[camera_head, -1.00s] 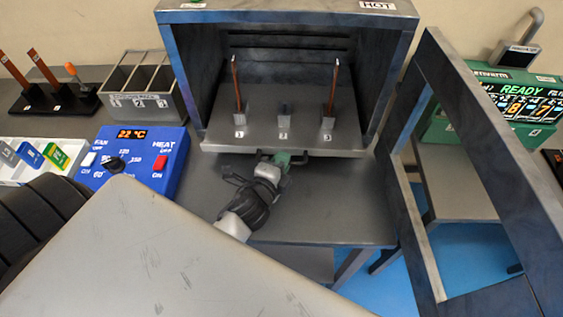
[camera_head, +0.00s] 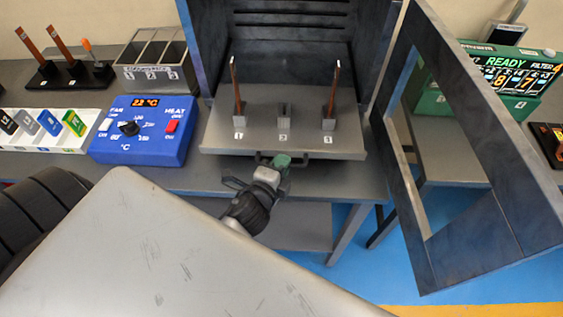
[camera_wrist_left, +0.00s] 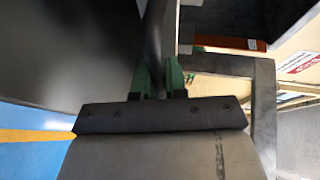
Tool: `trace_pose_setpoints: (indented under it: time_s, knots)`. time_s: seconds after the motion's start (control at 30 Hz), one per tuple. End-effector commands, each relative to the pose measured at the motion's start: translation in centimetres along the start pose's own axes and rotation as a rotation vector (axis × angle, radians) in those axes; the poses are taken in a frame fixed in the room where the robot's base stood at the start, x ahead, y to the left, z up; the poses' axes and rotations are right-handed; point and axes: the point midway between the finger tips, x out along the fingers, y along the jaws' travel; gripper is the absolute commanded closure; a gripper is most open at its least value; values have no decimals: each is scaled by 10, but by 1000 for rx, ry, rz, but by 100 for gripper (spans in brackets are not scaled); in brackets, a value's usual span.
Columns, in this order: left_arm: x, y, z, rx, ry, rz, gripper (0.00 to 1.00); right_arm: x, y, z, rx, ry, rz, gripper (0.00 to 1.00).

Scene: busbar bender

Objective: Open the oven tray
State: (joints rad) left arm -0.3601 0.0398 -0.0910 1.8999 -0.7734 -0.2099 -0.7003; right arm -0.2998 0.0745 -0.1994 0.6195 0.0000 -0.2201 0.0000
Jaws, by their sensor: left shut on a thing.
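The oven (camera_head: 380,60) stands open at the back centre. Its grey tray (camera_head: 284,136) sticks out of the front opening, with slots marked 1, 2 and 3. Copper bars stand upright in the left slot (camera_head: 236,85) and the right slot (camera_head: 332,90); the middle slot holds no bar. My left gripper (camera_head: 281,160) is shut on the dark tray handle (camera_head: 310,158) at the tray's front edge. In the left wrist view the green fingers (camera_wrist_left: 160,78) close around the dark handle bar. My right gripper is not in view.
The oven door (camera_head: 480,150) hangs open at the right. A blue control box (camera_head: 145,130) reading 22 °C stands left of the oven. A three-slot grey holder (camera_head: 155,60) and a bar rack (camera_head: 70,72) are behind it. A green READY machine (camera_head: 510,85) is at the right.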

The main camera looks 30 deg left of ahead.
Motion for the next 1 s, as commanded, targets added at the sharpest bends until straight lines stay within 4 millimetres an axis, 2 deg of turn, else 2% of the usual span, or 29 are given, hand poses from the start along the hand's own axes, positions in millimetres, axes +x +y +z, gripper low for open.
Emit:
trace_pose_setpoints:
  time_s: [0.23,0.27,0.3,0.33,0.67,0.77,1.0]
  knots:
    - [0,0,0,1,-1,1,100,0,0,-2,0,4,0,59]
    - [0,0,0,1,-1,1,86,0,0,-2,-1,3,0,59]
    - [0,0,0,1,-1,1,80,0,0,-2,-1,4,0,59]
    - [0,0,0,1,-1,1,78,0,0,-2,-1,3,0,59]
    - [-4,1,0,0,0,0,78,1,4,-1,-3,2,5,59]
    - [-17,2,0,0,0,2,78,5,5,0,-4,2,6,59]
    - [-65,4,0,-2,-1,4,78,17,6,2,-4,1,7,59]
